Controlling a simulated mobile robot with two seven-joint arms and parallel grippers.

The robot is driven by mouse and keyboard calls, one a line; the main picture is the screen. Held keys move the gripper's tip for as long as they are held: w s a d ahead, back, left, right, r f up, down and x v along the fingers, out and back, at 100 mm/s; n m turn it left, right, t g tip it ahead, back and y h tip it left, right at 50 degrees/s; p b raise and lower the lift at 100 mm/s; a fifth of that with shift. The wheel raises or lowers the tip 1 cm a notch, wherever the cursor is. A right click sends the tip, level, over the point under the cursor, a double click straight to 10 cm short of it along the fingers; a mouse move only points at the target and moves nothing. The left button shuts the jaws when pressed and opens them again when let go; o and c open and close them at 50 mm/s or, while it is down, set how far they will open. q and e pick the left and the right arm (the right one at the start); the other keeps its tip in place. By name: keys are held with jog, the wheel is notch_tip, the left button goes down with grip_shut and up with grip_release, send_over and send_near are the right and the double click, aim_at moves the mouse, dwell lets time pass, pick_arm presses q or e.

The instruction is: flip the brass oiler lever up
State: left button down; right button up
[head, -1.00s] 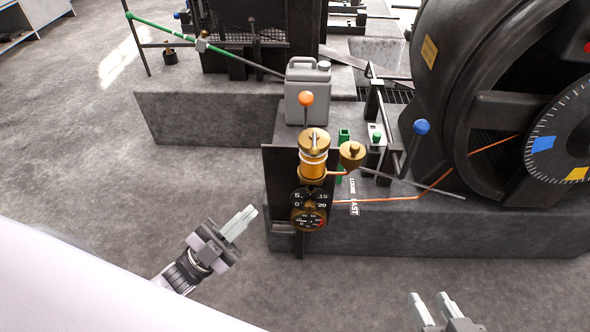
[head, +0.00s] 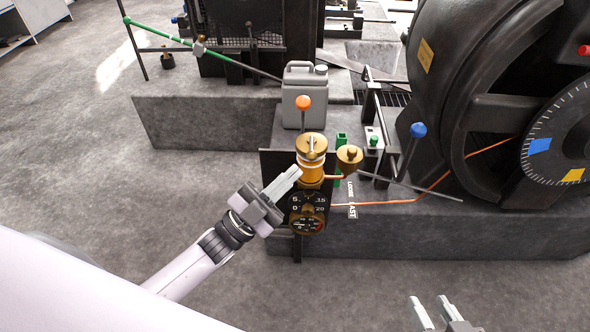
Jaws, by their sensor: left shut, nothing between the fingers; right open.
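The brass oiler (head: 311,150), with an amber glass band, stands on a dark panel in the middle of the head view. A small narrow lever (head: 311,143) shows on top of its brass cap; its exact angle is hard to tell. My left gripper (head: 296,171) is shut and empty, with its fingertips just left of the oiler's glass, below the cap. I cannot tell whether the fingertips touch the oiler. My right gripper (head: 429,302) is open and empty at the bottom edge, well away from the oiler.
Dial gauges (head: 308,212) sit below the oiler and a brass funnel cup (head: 349,158) beside it. An orange-knobbed lever (head: 303,103) and a grey jug (head: 304,88) stand behind. A blue-knobbed lever (head: 417,131) and a large black wheel (head: 480,130) are to the right.

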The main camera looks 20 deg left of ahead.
pick_arm(q)
jog(key=shift+x, duration=1)
